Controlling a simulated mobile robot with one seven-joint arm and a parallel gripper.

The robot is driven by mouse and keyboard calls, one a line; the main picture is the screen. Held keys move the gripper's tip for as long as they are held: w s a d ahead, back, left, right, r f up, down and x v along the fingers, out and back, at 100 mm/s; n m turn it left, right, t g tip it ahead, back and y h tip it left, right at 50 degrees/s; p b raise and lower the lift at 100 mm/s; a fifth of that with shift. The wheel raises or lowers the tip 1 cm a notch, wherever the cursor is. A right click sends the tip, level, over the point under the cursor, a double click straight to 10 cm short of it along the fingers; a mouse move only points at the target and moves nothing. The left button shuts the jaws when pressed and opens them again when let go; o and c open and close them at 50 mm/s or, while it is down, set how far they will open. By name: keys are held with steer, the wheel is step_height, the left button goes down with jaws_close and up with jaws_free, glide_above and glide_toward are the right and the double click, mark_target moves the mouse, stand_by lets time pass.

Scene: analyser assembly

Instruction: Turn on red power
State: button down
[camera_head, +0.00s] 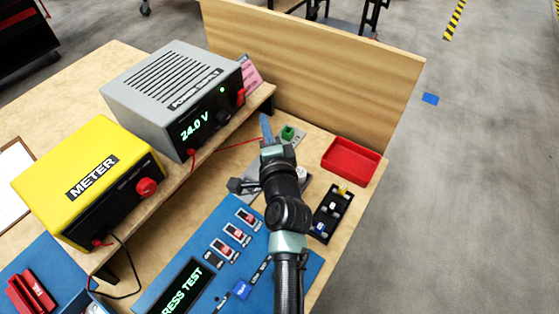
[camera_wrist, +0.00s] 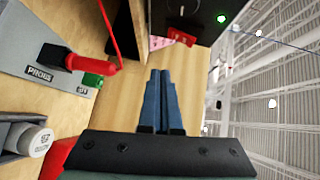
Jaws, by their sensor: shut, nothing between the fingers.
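The grey power supply (camera_head: 175,75) stands on the raised wooden shelf, and its black front reads 24.0 V in green. A green light (camera_head: 222,90) on that front is lit. A red power switch (camera_head: 240,97) is at the right end of the front. In the wrist view, the supply's dark front (camera_wrist: 205,12) is at the top, with a red part (camera_wrist: 182,37) at its edge. My gripper (camera_head: 265,118), with blue fingers, is below and to the right of the switch, apart from it. In the wrist view, its fingers (camera_wrist: 160,76) are together and empty.
A yellow meter (camera_head: 90,175) stands left on the shelf. A red wire (camera_head: 225,147) runs from the supply toward the grey probe fixture (camera_wrist: 45,70). A red tray (camera_head: 350,160), black rack (camera_head: 332,213) and blue test panel (camera_head: 205,270) lie around my arm. A wooden wall (camera_head: 320,75) stands behind.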

steer(key=s+f+b, duration=0.1)
steer(key=s, duration=0.6)
steer(key=shift+s+d+f, duration=0.25)
steer(key=shift+s+f, duration=0.05)
steer(key=shift+s, duration=0.05)
step_height(320, 180, up, 36)
steer(key=a+n+t+p, duration=0.2)
steer(key=n+t+p, duration=0.4)
steer(key=n, duration=0.4)
steer(key=s+r+n+t+h+p, duration=0.1)
steer(key=s+r, duration=0.3)
steer(key=r, duration=0.5)
steer(key=s+d+r+n+t+p, duration=0.1)
steer(key=s+r+n+t+p, duration=0.1)
steer(key=r, duration=0.7)
steer(key=s+r+n+t+h+p, duration=0.1)
steer(key=s+r+n+p, duration=0.1)
steer(key=s+r, duration=0.5)
step_height(320, 180, up, 2)
steer(key=shift+d+r+t+h+p, duration=0.1)
steer(key=shift+d+t+h+p, duration=0.2)
steer(key=shift+p, duration=0.25)
